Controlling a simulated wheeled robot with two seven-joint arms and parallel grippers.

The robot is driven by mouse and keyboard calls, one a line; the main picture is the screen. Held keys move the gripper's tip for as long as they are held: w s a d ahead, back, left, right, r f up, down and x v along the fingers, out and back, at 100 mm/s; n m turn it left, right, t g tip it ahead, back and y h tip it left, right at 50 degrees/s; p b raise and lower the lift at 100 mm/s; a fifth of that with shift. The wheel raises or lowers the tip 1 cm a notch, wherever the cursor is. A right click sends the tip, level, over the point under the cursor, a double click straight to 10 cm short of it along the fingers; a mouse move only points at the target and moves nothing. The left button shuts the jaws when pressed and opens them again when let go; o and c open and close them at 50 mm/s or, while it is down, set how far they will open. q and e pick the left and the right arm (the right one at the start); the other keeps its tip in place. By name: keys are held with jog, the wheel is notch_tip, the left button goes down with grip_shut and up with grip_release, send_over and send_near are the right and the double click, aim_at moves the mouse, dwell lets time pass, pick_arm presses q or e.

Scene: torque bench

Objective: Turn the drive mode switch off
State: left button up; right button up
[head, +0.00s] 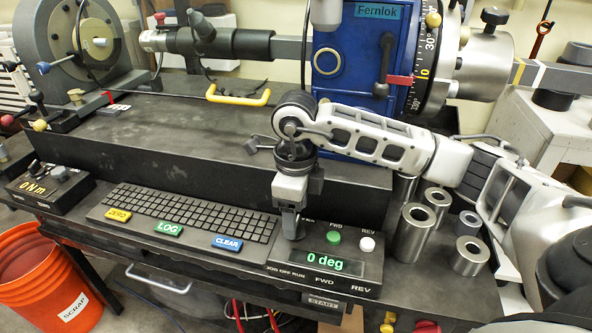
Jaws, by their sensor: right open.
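The drive control box (345,287) sits at the front right of the bench. It has a green "0 deg" display (325,262), a green button (334,237) and a white button (367,243). Small "JOG OFF RUN" lettering (286,272) marks the drive mode switch area at its left end. My right gripper (292,230) points down over that area, with its arm coming in from the right. It is open, its fingertips close around or just above the switch. The fingers mostly hide the switch, so its position and any contact cannot be told. My left gripper is out of view.
A keyboard (190,215) with ZERO, LOG and CLEAR keys lies left of the box. A Nm readout box (45,190) stands at far left. Several metal sockets (413,232) stand close on the right. The blue Fernlok machine (345,60) rises behind.

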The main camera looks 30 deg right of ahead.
notch_tip(320, 180, up, 14)
jog(key=shift+f+p, duration=0.15)
jog(key=shift+p, duration=0.3)
